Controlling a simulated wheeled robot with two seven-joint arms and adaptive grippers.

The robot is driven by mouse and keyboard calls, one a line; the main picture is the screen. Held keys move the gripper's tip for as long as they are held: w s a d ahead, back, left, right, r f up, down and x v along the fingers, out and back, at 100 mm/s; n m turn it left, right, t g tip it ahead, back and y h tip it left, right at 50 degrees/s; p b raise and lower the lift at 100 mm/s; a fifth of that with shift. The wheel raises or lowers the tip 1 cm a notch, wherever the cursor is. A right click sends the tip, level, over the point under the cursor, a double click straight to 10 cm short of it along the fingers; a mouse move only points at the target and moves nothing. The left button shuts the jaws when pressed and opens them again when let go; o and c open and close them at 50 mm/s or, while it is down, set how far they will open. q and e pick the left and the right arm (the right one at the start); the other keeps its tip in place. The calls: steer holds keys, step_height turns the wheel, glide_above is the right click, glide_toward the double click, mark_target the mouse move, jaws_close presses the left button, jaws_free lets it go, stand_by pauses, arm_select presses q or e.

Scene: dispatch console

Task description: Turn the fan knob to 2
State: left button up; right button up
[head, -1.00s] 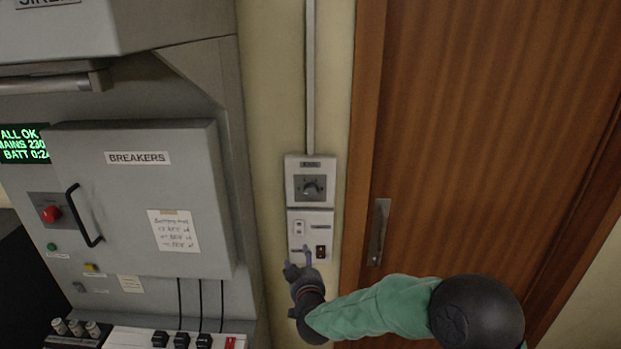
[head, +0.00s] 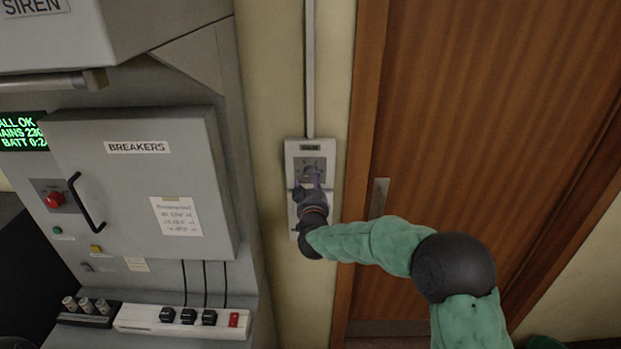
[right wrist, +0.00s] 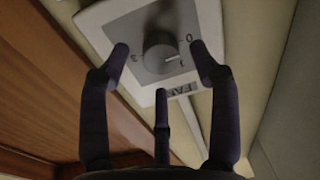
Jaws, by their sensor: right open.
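The fan knob (right wrist: 159,55) is a round dark knob on a grey square in a white wall plate labelled FAN (right wrist: 184,90). In the right wrist view the marks 0, 1 and 3 show around it; a light line on its edge seems to face the 1. In the head view the knob (head: 310,171) is partly covered by my right gripper (head: 308,184). In the right wrist view that gripper (right wrist: 160,56) is open, its dark fingers spread on both sides of the knob with a third below, apart from it. My left gripper is out of view.
A switch plate (head: 294,217) sits below the fan plate, mostly behind my gripper. A conduit (head: 310,70) runs up the wall. A wooden door (head: 470,110) with a metal handle (head: 378,198) is on the right. The breaker cabinet (head: 140,185) stands on the left.

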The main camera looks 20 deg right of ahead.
steer(key=shift+x, duration=1)
steer(key=c, duration=1.1)
steer(key=shift+c, duration=0.3)
steer(key=shift+f, duration=0.1)
